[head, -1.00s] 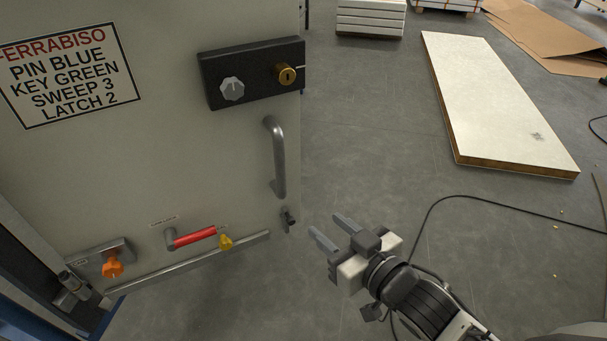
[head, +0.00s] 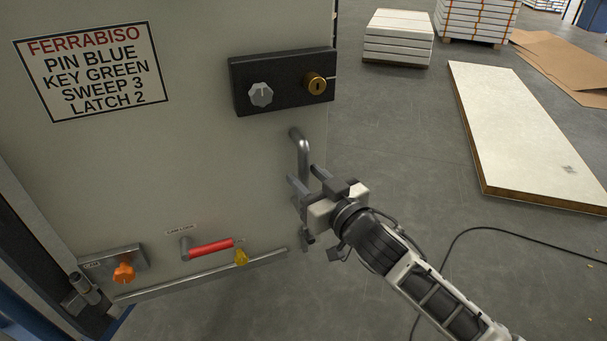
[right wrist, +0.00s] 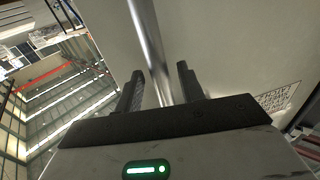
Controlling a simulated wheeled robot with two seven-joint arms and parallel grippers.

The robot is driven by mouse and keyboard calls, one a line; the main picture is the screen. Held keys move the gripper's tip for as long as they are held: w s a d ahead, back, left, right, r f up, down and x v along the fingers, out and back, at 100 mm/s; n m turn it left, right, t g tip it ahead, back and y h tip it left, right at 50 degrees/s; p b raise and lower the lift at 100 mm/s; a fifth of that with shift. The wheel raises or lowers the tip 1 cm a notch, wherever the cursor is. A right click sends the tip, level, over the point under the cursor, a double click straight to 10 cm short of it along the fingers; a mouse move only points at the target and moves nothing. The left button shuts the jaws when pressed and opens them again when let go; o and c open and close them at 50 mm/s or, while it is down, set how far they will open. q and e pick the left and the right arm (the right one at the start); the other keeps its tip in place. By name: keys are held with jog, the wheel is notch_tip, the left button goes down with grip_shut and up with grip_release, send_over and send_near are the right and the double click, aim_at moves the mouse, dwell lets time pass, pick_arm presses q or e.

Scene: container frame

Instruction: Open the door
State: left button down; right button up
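The pale grey door (head: 190,180) fills the left of the head view. Its right edge stands clear of any frame, with open floor beside it. A vertical metal handle (head: 303,155) is near that edge; it also shows in the right wrist view (right wrist: 147,40). My right gripper (head: 306,176) is at the handle's lower part. In the right wrist view its two fingers are apart, with the bar running between them. I cannot tell whether either finger touches it. Above is a black lock box (head: 285,97) with a grey knob (head: 261,95) and brass key cylinder (head: 316,84). My left gripper is out of view.
Low on the door are a red lever (head: 210,247), a yellow tag (head: 241,257), an orange knob (head: 124,272) and a metal rail (head: 200,277). A pale panel (head: 525,130) lies on the floor at right. A black cable (head: 500,231) crosses the floor.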

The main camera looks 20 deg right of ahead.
jog(key=shift+x, duration=0.95)
grip_shut()
jog(key=shift+s, duration=0.15)
